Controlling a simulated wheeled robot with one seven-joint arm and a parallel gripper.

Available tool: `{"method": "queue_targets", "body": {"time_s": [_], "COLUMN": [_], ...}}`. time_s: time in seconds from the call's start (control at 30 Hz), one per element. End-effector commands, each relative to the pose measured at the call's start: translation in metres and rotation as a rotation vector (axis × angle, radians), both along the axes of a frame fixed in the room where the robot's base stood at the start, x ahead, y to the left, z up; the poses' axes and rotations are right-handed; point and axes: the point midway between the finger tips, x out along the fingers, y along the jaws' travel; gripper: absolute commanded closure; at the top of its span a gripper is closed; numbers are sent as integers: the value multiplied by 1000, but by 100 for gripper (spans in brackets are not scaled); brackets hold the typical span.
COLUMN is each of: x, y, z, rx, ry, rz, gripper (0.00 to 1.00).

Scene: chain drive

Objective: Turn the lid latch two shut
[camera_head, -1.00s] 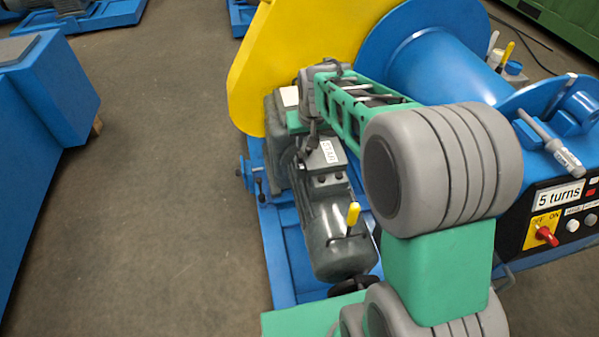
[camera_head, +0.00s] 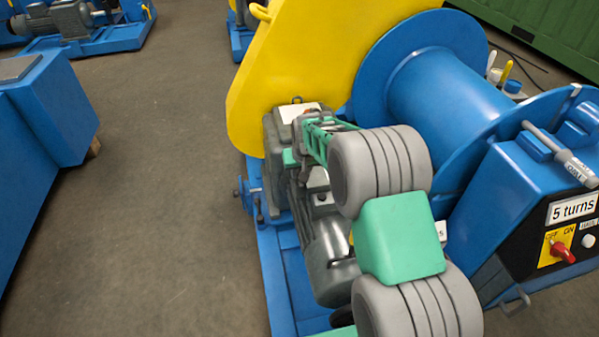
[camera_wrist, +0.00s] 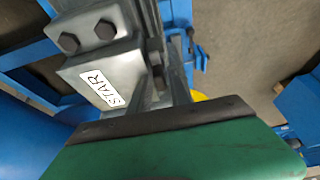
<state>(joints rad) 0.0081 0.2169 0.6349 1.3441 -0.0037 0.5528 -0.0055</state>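The grey terminal box with the "STAR" label (camera_wrist: 104,88) fills the upper left of the wrist view, with two dark bolts on its top. It sits on the grey motor (camera_head: 328,252) in the head view, partly hidden by my arm. A small dark part (camera_wrist: 158,80) stands beside the box, close to my fingers; I cannot tell whether it is the latch. My gripper (camera_wrist: 168,88) reaches down along the side of the box. Its fingers are close together at the part, and their grip is unclear. In the head view my arm largely hides the gripper.
A yellow guard (camera_head: 290,70) stands behind the motor, and a blue drum (camera_head: 445,85) is to its right. The control box with the "5 turns" plate (camera_head: 573,209) is at the right. Bare floor (camera_head: 165,210) lies to the left.

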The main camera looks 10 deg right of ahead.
Motion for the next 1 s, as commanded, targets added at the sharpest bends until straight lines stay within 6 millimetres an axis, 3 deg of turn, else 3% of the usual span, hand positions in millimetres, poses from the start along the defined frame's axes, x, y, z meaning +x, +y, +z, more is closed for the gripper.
{"method": "queue_targets", "body": {"time_s": [0.3, 1.0], "x": [0, 0], "y": [0, -1], "z": [0, 1], "rx": [0, 0], "ry": [0, 1], "rz": [0, 75], "gripper": [100, 100]}}
